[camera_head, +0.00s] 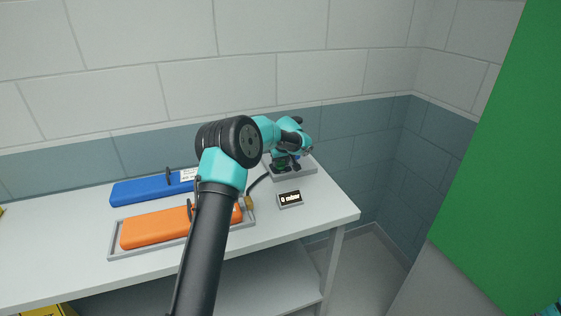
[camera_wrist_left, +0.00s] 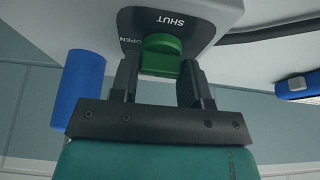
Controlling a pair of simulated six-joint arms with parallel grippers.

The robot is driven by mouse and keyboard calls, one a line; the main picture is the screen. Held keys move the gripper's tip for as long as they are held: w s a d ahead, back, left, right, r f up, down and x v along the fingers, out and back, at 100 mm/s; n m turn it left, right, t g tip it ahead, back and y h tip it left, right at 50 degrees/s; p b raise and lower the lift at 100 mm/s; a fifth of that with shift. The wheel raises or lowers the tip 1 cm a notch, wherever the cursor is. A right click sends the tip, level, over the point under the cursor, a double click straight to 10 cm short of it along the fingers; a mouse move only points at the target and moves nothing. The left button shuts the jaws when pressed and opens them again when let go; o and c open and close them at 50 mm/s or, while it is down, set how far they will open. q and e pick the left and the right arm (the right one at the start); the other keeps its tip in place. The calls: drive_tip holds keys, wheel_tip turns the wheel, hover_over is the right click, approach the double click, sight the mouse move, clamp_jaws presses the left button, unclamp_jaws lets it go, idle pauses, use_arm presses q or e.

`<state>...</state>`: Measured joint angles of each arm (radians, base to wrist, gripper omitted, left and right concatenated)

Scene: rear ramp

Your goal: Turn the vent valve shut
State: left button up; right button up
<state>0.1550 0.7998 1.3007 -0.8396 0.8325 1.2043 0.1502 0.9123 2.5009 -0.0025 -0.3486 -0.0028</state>
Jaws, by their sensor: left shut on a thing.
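The vent valve's green knob (camera_wrist_left: 161,55) shows between my fingers in the left wrist view. It sits on a grey block (camera_wrist_left: 215,12) with a dark plate marked SHUT and OPEN, upside down in this view. The OPEN mark is just left of the knob; I cannot tell exactly where the knob points. My left gripper (camera_wrist_left: 160,80) is shut on the knob. In the head view my left gripper (camera_head: 284,162) is at the grey block (camera_head: 300,171) near the table's back right, largely hidden by my wrist. My right gripper is not in view.
A blue cylinder (camera_wrist_left: 78,88) stands close beside my gripper. A small display (camera_head: 289,198), seeming to read 0 mbar, lies in front of the block. An orange case (camera_head: 160,228) in a grey tray and a blue case (camera_head: 145,189) lie left. A green panel (camera_head: 505,170) stands right.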

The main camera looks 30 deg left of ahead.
use_arm(q)
drive_tip(key=c, duration=0.3)
drive_tip(key=shift+c, duration=0.2)
drive_tip(key=shift+m, duration=0.5)
drive_tip(key=m+t+h, duration=0.1)
drive_tip(key=m, duration=0.4)
drive_tip(key=m+h, duration=0.1)
drive_tip(key=m, duration=0.1)
drive_tip(key=shift+a+t+h, duration=0.15)
drive_tip(key=shift+t+h, duration=0.15)
drive_tip(key=shift+t, duration=0.1)
drive_tip(key=m+h, duration=0.2)
drive_tip(key=m, duration=0.3)
drive_tip(key=shift+m, duration=0.3)
drive_tip(key=shift+a+m+g+h, duration=0.1)
drive_tip(key=shift+m+g+h, duration=0.25)
drive_tip(key=shift+m, duration=0.75)
drive_tip(key=shift+m+g+h, duration=0.15)
drive_tip(key=shift+m+h, duration=0.4)
drive_tip(key=shift+m, duration=0.55)
